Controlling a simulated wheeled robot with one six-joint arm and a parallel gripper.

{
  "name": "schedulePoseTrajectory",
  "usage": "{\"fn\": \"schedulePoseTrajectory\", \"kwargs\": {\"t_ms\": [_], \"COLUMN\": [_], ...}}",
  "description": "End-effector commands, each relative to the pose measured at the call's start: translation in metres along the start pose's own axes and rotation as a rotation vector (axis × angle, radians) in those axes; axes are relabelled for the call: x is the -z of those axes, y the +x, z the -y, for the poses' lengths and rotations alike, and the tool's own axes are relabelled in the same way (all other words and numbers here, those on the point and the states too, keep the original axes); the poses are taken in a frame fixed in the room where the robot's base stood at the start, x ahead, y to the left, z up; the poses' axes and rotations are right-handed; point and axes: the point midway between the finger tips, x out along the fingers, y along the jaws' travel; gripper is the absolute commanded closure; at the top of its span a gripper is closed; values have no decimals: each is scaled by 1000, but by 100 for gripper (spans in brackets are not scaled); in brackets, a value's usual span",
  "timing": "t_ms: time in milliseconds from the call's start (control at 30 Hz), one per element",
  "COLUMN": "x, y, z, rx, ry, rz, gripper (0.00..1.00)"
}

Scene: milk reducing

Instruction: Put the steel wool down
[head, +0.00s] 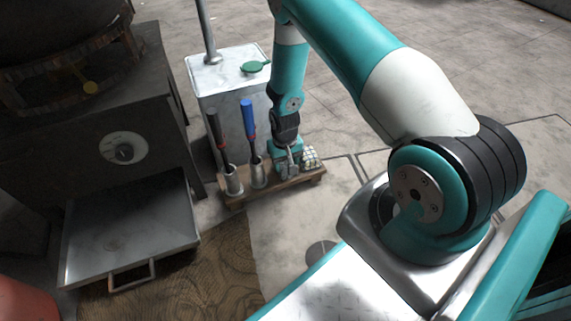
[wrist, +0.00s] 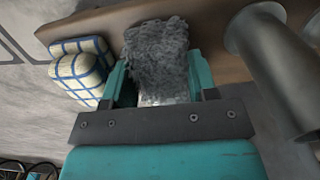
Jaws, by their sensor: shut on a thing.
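The steel wool (wrist: 156,55) is a grey, fuzzy clump held between the two teal fingers of my gripper (wrist: 160,85) in the wrist view. It lies over the brown wooden board (wrist: 88,22); I cannot tell whether it touches the board. In the head view my gripper (head: 287,162) points down at the wooden board (head: 240,198), between the metal cups and a checkered cloth item (head: 311,155). The steel wool is small and hard to make out there. The checkered item (wrist: 80,68) is left of the gripper in the wrist view.
Two metal cups (head: 233,183) (head: 258,175) hold a black-handled and a blue-handled tool (head: 248,120) on the board. A dark stove (head: 125,110) with a pulled-out tray (head: 130,225) is at left.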

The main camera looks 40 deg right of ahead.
Motion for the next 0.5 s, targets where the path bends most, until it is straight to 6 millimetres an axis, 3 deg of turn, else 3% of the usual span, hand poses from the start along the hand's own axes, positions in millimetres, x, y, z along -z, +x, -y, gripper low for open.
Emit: {"fn": "schedulePoseTrajectory", "kwargs": {"t_ms": [233,267,333,367,500], "x": [0,0,0,0,0], "y": [4,3,3,3,3], "z": [0,0,0,0,0], "rx": [0,0,0,0,0], "ry": [0,0,0,0,0], "rz": [1,1,1,1,1], "gripper": [66,43,26,22,22]}}
